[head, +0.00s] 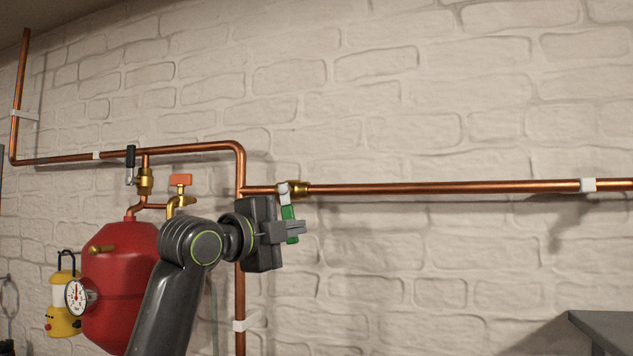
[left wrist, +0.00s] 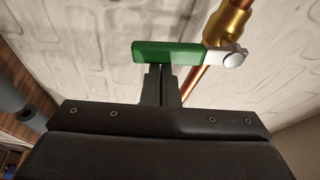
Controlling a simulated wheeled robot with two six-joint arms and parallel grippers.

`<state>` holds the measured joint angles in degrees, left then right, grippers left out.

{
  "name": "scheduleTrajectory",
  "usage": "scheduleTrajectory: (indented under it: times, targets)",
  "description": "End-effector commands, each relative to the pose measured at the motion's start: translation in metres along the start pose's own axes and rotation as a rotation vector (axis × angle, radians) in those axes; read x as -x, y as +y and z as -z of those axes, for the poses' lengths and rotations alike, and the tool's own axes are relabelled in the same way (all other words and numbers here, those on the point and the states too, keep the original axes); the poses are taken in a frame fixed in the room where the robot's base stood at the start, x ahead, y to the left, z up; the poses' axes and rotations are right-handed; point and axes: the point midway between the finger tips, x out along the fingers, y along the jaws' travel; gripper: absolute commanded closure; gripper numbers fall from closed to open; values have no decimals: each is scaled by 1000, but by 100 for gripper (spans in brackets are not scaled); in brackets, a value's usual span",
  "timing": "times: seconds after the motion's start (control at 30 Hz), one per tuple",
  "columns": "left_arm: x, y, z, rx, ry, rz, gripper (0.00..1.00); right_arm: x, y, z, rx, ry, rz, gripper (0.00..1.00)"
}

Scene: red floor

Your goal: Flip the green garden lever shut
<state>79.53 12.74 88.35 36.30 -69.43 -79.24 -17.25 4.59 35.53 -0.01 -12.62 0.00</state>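The green lever (head: 288,213) hangs down, tilted slightly right, from a brass valve (head: 298,188) on the horizontal copper pipe. Its silver end joins the valve. In the left wrist view the green handle (left wrist: 165,52) crosses above my fingertips, with the brass valve (left wrist: 228,20) to its right. My left gripper (head: 297,228) is at the handle's lower part, its fingers crossing in front of it in the head view. The fingers (left wrist: 161,84) are close together and look shut, with the tips against or just behind the handle. Contact is hard to tell. My right gripper is not in view.
A red tank (head: 115,275) with a gauge (head: 76,295) stands left of my arm. Above it are a black-handled valve (head: 130,160) and an orange-handled valve (head: 180,180). A yellow lantern (head: 62,305) hangs at far left.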

Motion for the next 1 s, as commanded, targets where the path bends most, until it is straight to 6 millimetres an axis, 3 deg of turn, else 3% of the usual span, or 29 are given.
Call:
scheduleTrajectory:
  times: [0.37,1.0]
  targets:
    - [4,2,-12,-38,-3,-13,100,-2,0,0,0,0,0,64]
    - [4,2,-12,-36,-3,-13,100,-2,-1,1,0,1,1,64]
